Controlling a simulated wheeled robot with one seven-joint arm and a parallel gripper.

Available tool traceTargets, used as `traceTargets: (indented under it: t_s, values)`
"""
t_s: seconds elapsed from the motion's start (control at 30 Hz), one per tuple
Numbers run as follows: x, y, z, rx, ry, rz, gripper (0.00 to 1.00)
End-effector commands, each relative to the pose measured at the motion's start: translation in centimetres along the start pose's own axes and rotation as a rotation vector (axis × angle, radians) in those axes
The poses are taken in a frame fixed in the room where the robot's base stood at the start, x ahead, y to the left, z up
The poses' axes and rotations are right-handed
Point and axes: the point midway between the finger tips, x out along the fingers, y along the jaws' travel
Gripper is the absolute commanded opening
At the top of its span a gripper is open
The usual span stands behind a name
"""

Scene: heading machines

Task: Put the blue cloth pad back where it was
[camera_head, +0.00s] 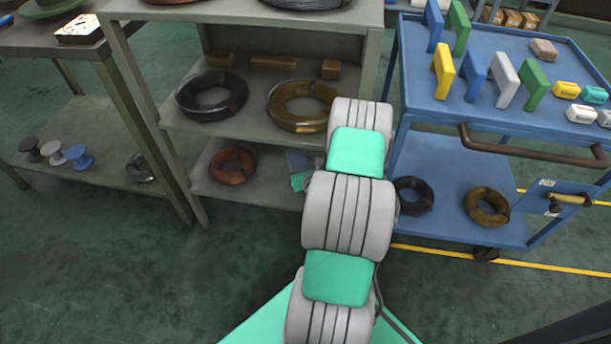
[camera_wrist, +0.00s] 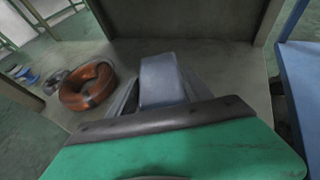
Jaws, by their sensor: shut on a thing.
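The blue cloth pad (camera_wrist: 162,78) is a grey-blue block standing up between the fingers of my gripper (camera_wrist: 160,95) in the wrist view. My gripper is shut on it. The pad is over the bottom shelf (camera_wrist: 225,62) of the grey rack, right of the copper wire coil (camera_wrist: 90,86) and apart from it. In the head view the pad's grey-blue end (camera_head: 298,160) shows just left of my arm, low in the rack. My arm hides most of the gripper there. I cannot tell whether the pad touches the shelf.
The middle shelf (camera_head: 245,125) above carries a black coil (camera_head: 212,94) and a brass coil (camera_head: 302,104). A blue trolley (camera_head: 440,150) with coils and coloured brackets stands close on the right. A bench with spools (camera_head: 78,156) is at left. The green floor in front is clear.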

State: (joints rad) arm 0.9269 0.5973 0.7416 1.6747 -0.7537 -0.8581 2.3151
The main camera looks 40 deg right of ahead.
Motion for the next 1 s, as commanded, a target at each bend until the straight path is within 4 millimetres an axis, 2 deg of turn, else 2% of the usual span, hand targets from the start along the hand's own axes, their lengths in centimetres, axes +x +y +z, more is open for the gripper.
traceTargets:
  t_s: [0.1, 0.23, 0.47, 0.73, 1.0]
  values:
    - [0.4, -1.6, 1.8, 0.022, -0.001, -0.058, 0.19]
    - [0.6, -2.5, 2.1, 0.038, 0.003, -0.090, 0.19]
    - [2.4, -2.6, -2.7, 0.043, 0.008, -0.093, 0.19]
    - [4.1, -2.5, -6.7, 0.042, 0.007, -0.092, 0.19]
    - [4.2, -2.5, -6.8, 0.041, 0.006, -0.092, 0.19]
